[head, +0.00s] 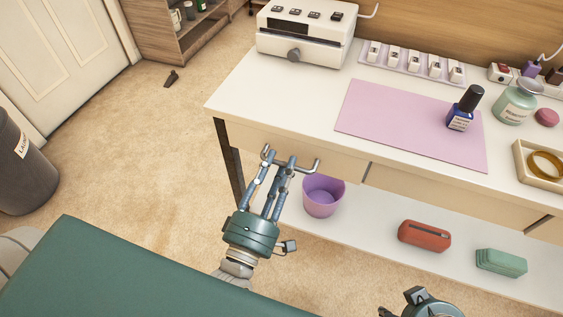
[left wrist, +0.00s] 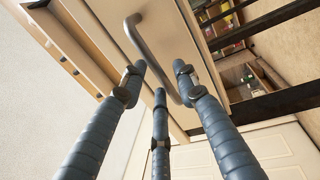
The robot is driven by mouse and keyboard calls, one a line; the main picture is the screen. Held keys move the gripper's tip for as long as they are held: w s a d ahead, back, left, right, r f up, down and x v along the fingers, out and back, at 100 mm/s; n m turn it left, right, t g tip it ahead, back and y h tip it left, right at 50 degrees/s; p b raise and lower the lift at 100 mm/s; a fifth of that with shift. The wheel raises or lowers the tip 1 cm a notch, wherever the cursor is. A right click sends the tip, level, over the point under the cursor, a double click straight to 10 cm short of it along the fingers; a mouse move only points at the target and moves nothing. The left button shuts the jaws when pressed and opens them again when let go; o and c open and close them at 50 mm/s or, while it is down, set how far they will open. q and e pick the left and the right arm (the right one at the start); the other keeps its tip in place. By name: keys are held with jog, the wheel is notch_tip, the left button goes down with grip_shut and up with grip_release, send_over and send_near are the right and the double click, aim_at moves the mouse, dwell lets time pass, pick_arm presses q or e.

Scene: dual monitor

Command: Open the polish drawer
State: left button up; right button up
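The desk's left drawer (head: 340,166) has a pale wooden front below the white top, and it looks shut in the head view. Its grey metal bar handle (head: 313,167) is partly hidden by my left gripper (head: 283,162). In the left wrist view the handle (left wrist: 150,47) runs between the spread fingers of my left gripper (left wrist: 160,78). These fingers stand apart, with gaps beside the bar; I cannot tell whether any touches it. Only a green and grey piece of my right gripper (head: 425,300) shows at the bottom edge of the head view. Which drawer holds polish is not visible.
The desktop (head: 270,100) carries a white box device (head: 305,35), a pink mat (head: 400,120), a dark blue bottle (head: 462,110) and a tray with a ring (head: 545,163). The lower shelf (head: 370,235) holds a purple bin (head: 322,196), red case (head: 424,236) and green stack (head: 500,262).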

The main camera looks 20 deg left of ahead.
pick_arm(q)
jog(key=shift+w+r, duration=0.1)
jog(key=shift+w, duration=0.6)
grip_shut()
